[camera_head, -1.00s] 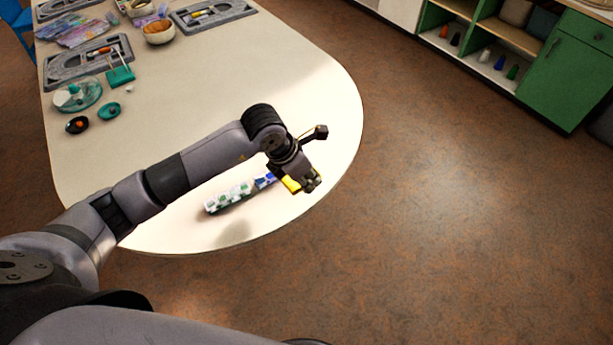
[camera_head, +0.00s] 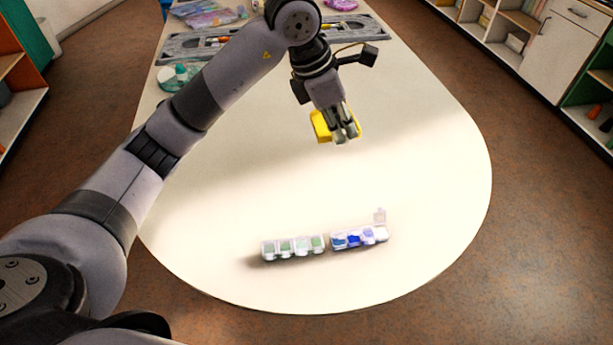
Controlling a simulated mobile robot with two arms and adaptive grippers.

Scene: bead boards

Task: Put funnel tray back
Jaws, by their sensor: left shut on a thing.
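My left gripper (camera_head: 343,136) is shut on a yellow tray (camera_head: 320,126), which I take to be the funnel tray. It holds the tray above the pale table (camera_head: 420,170), toward the middle of its width. The gripper's fingers cover part of the tray, so its full shape is hidden. My right gripper is not in view.
Two rows of small clear bead boxes, one with green beads (camera_head: 293,247) and one with blue beads (camera_head: 354,238), stand near the table's rounded front end. One blue-row lid is up. Grey boards (camera_head: 180,50) and bead bags (camera_head: 205,14) lie at the back. The table's middle is clear.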

